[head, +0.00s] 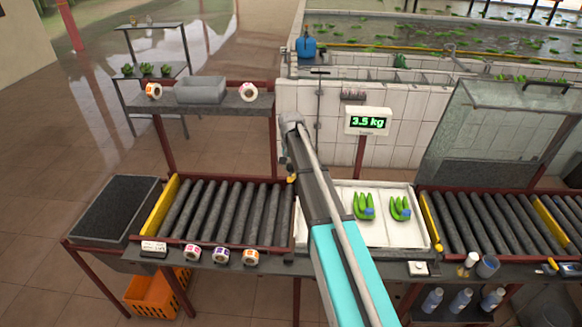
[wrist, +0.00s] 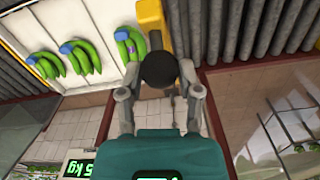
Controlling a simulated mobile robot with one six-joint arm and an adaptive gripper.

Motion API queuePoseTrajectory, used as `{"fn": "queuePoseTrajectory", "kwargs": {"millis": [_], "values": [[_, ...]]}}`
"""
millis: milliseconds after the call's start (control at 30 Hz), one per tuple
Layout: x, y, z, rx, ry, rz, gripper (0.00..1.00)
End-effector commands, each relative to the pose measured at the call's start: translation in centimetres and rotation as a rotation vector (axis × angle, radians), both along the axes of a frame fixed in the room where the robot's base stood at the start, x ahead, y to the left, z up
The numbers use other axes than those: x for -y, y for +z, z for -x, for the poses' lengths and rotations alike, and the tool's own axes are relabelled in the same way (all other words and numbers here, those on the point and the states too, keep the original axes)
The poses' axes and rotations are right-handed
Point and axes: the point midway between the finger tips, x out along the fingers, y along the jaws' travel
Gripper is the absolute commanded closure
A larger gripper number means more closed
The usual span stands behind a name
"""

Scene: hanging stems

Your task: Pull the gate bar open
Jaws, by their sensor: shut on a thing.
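The gate bar is yellow and ends in a round black knob; in the wrist view the yellow bar (wrist: 152,22) runs up from the knob (wrist: 158,69), between the white tray and the rollers. My gripper (wrist: 160,92) is shut on the knob, one finger on each side. In the head view my gripper (head: 290,160) is at the far end of the left rollers, beside the tray. Only a small yellow piece of the bar (head: 292,178) shows there; my arm hides most of the rest.
The white tray (head: 395,236) holds green banana bunches (head: 364,206); three show in the wrist view. Dark rollers (head: 225,210) lie left, more rollers (head: 495,220) right. The scale display (head: 367,122) reads 3.5 kg behind the tray. A shelf (head: 225,101) with a grey bin stands behind the left rollers.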

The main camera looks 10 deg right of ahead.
Motion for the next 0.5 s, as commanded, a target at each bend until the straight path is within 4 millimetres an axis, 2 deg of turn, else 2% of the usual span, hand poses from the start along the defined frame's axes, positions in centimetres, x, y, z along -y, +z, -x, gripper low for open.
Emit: {"fn": "queuePoseTrajectory", "kwargs": {"millis": [133,167,333,500], "values": [[-0.12,-0.01,-0.11,0.003,0.001,-0.002,1.0],[-0.13,-0.01,-0.11,0.003,0.001,-0.002,0.53],[-0.1,-0.01,-0.06,0.002,0.001,-0.001,0.21],[-0.06,-0.01,-0.01,0.0,0.0,-0.001,0.2]]}}
